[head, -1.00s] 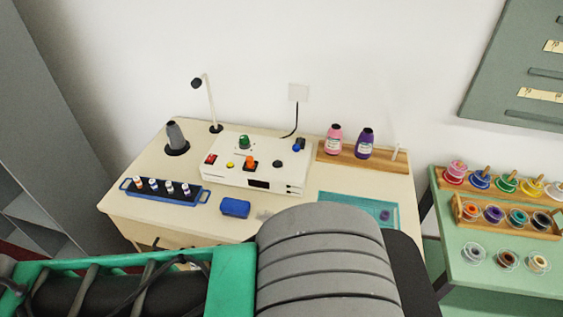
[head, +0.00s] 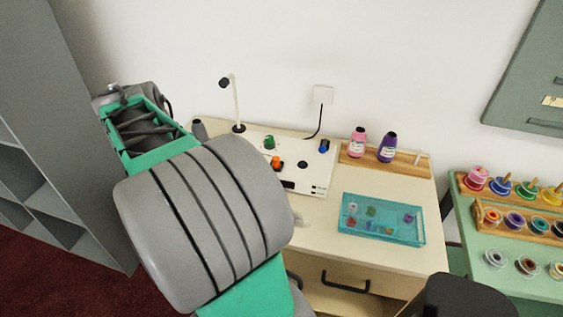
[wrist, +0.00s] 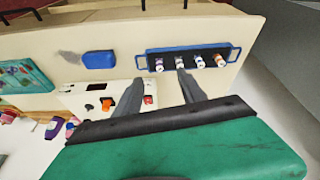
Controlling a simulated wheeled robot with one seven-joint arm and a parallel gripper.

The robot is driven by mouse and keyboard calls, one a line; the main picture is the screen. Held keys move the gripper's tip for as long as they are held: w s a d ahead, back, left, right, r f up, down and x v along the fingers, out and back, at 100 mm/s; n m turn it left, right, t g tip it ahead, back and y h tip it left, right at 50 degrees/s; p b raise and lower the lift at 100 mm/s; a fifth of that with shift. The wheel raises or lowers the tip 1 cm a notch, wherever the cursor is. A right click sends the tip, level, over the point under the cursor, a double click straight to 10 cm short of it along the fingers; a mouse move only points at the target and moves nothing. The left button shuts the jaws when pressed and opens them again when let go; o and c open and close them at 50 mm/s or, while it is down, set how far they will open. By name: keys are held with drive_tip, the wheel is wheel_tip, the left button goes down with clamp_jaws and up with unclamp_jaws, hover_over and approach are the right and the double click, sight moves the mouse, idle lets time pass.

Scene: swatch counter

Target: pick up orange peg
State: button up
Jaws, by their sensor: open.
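A blue-handled rack (wrist: 230,50) with a dark top shows in the wrist view, holding a row of small white pegs with coloured marks. The peg at its right end (wrist: 222,62) appears to carry the orange mark, but it is small and hard to read. My gripper (wrist: 161,77) is open and empty, its two grey fingers apart and pointing toward the rack, with the pegs beyond the fingertips. In the head view my arm covers the rack and the gripper.
A white control box (head: 313,175) with an orange knob (head: 277,162) stands on the counter (head: 400,190). A blue block (wrist: 99,59) lies beside the rack. A teal tray (head: 382,237) holds small coloured things. Bottles (head: 387,147) stand on a wooden stand behind.

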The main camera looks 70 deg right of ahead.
drive_tip(key=s+d+m+g, duration=0.2)
drive_tip(key=s+d+m, duration=0.25)
drive_tip(key=d, duration=0.65)
drive_tip(key=m+g, duration=0.1)
drive_tip(key=m, duration=0.6)
hover_over(275, 158)
drive_tip(key=w+a, duration=0.2)
wheel_tip(275, 158, down, 3)
drive_tip(key=x, duration=0.3)
drive_tip(key=s+p+x, duration=0.1)
drive_tip(key=x, duration=0.1)
drive_tip(key=shift+f, duration=0.35)
drive_tip(key=shift+d+f+g, duration=0.15)
drive_tip(key=shift+f+g, duration=0.15)
drive_tip(key=shift+f, duration=0.15)
drive_tip(key=shift+c, duration=0.5)
clamp_jaws()
